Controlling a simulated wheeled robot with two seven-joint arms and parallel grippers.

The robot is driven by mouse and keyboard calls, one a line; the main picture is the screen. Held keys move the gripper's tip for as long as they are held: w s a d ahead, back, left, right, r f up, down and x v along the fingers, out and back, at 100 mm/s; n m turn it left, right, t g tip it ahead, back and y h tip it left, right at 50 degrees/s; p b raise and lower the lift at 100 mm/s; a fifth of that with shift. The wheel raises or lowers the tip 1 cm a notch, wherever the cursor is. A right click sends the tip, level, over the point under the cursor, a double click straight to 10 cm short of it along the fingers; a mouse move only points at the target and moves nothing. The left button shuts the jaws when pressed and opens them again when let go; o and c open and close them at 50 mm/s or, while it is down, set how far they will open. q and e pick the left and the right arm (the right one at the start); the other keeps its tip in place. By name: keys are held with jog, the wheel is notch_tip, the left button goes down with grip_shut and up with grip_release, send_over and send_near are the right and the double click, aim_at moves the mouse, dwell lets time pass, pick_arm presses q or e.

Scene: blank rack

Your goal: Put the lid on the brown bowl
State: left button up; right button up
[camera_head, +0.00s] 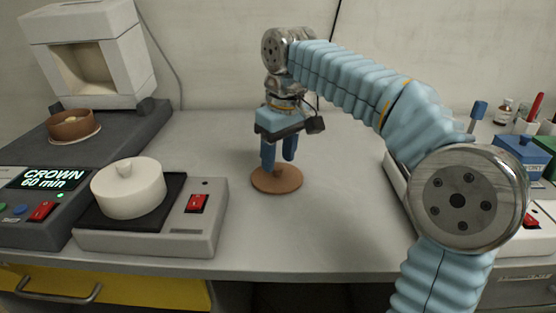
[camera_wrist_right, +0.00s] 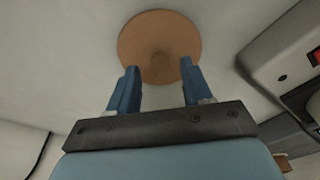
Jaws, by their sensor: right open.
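The brown lid (camera_head: 277,180) lies flat on the bench near the middle; in the right wrist view the lid (camera_wrist_right: 160,28) shows as a brown disc with a small knob at its centre. My right gripper (camera_head: 278,164) points down over the lid, and its blue fingers are open. In the wrist view the right gripper (camera_wrist_right: 155,88) has its two fingers apart, with the knob seen between and just beyond the tips. My left gripper does not show.
The bowl's saucer sits on a dark furnace base (camera_head: 120,124) before a white furnace (camera_head: 92,55). A white lidded pot (camera_head: 128,190) stands on a hot plate (camera_head: 150,235) at front left. Bottles and boxes (camera_head: 518,145) crowd the right. The bench between is clear.

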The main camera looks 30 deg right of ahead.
aim_at(283, 179)
notch_tip(283, 179, up, 10)
jog(key=s+p, duration=0.1)
jog(key=p, duration=0.1)
jog(key=shift+d, duration=0.15)
jog(key=shift+f, duration=0.15)
